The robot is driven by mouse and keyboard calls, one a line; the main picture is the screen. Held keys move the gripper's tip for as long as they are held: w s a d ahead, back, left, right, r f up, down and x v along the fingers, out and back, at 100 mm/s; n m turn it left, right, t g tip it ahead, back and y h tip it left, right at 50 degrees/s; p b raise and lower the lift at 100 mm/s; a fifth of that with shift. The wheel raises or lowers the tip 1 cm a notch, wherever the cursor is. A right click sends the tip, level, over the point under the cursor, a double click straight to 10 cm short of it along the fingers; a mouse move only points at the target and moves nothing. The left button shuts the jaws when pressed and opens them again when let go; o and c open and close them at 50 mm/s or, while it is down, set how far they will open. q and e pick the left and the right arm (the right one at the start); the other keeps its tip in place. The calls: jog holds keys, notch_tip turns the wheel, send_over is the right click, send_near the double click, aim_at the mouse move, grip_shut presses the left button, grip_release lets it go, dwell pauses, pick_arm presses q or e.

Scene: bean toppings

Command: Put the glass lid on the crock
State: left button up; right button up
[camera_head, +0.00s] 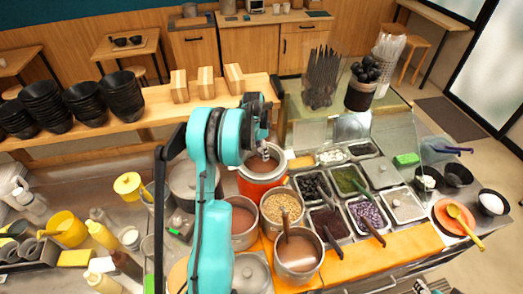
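The orange crock (262,185) with a pale rim stands right of my turquoise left arm, at the back of the row of pots. My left gripper (265,150) is over the crock's mouth. A small silvery part shows at its fingertips, but I cannot tell whether it is a lid knob or part of the gripper. The inside of the crock looks reddish-brown, and a glass lid on it cannot be made out clearly. A round grey lid (252,272) lies at the front, partly behind my arm; I cannot tell if it is glass.
Pots of beans (283,208) and brown paste (298,252) stand close in front of the crock. Topping trays (368,216) fill the right side. Black bowls (120,92) line the wooden shelf behind. A lidded grey pot (184,182) is left of my arm. Free room is scarce.

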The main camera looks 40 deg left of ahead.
pick_arm(q)
jog(key=shift+r+p, duration=0.3)
notch_tip(320, 180, up, 11)
jog(key=s, duration=0.1)
jog(key=s+d+r+n+t, duration=0.1)
jog(key=s+d+r, duration=0.2)
jog(key=d+r, duration=0.5)
jog(key=s+d+f+n+t, duration=0.2)
jog(key=s+d, duration=0.6)
jog(key=d, duration=0.3)
jog(key=s+d+f+n+t, duration=0.2)
jog(key=s+d+t, duration=0.1)
jog(key=s+d, duration=0.6)
jog(key=shift+s+d+f+y, duration=0.15)
jog(key=shift+d+f+y, duration=0.2)
jog(key=shift+d, duration=0.6)
